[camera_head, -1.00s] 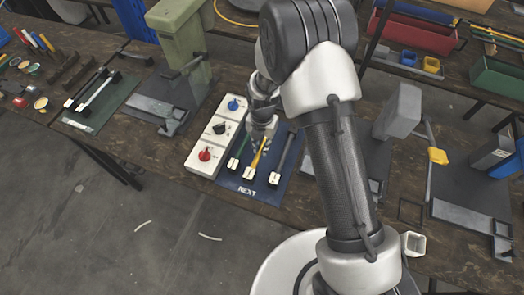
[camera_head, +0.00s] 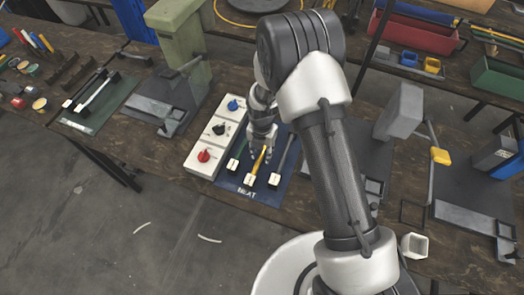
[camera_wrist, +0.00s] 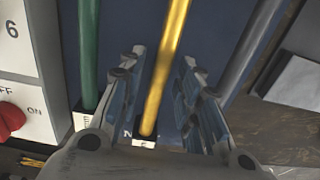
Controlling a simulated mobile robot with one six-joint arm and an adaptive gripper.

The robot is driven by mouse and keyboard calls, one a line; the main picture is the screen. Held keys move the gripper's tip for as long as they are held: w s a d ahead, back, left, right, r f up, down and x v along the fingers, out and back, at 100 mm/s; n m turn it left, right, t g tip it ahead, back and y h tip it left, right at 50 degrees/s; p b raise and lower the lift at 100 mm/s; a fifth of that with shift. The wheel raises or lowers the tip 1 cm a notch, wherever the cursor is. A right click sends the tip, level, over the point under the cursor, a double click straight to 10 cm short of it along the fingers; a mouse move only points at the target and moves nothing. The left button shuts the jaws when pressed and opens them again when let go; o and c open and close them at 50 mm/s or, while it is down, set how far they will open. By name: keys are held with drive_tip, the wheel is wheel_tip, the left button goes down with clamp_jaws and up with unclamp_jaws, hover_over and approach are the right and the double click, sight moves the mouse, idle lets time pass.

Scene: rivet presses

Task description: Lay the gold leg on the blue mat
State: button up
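The gold leg (camera_head: 257,165) lies on the blue mat (camera_head: 268,193), between a green leg (camera_head: 235,158) and a dark grey leg (camera_head: 284,155). Its near end sits at a white block. In the wrist view the gold leg (camera_wrist: 169,55) runs lengthwise between the fingers of my gripper (camera_wrist: 163,65), with a gap on each side. My gripper (camera_head: 262,155) is open and low over the mat, holding nothing. The green leg (camera_wrist: 88,50) is left of the fingers and the grey leg (camera_wrist: 255,45) is right. My fingers hide part of the gold leg in the head view.
A white control panel (camera_head: 203,150) with blue, black and red knobs stands just left of the mat. A green-grey press (camera_head: 180,35) is at the back left. A grey press (camera_head: 403,110) with a yellow-handled lever stands to the right, beyond my arm.

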drive_tip(key=shift+r, duration=0.1)
wheel_tip(320, 180, up, 12)
drive_tip(key=r+p, duration=0.1)
drive_tip(key=p, duration=0.2)
wheel_tip(320, 180, up, 8)
drive_tip(key=m, duration=0.5)
hover_over(262, 153)
drive_tip(key=d, duration=0.3)
drive_tip(key=s+d+r+m+t, duration=0.1)
drive_tip(key=s+d+r+m, duration=0.2)
drive_tip(key=r+m, duration=0.25)
drive_tip(key=s+d+r+m+t, duration=0.1)
drive_tip(key=s+d+r+m, duration=0.25)
drive_tip(key=r, duration=0.35)
drive_tip(key=s+d+r+m+t, duration=0.1)
drive_tip(key=s+d+r+m, duration=0.1)
drive_tip(key=s+m, duration=0.6)
drive_tip(key=s+d+r+m+t, duration=0.1)
drive_tip(key=s+d+r+m, duration=0.2)
drive_tip(key=s+m, duration=0.6)
wheel_tip(262, 153, up, 2)
drive_tip(key=shift+d+r+m+t, duration=0.2)
drive_tip(key=shift+d+m+t, duration=0.15)
drive_tip(key=shift+m, duration=0.15)
wheel_tip(262, 153, down, 4)
drive_tip(key=b, duration=0.4)
drive_tip(key=shift+f, duration=0.1)
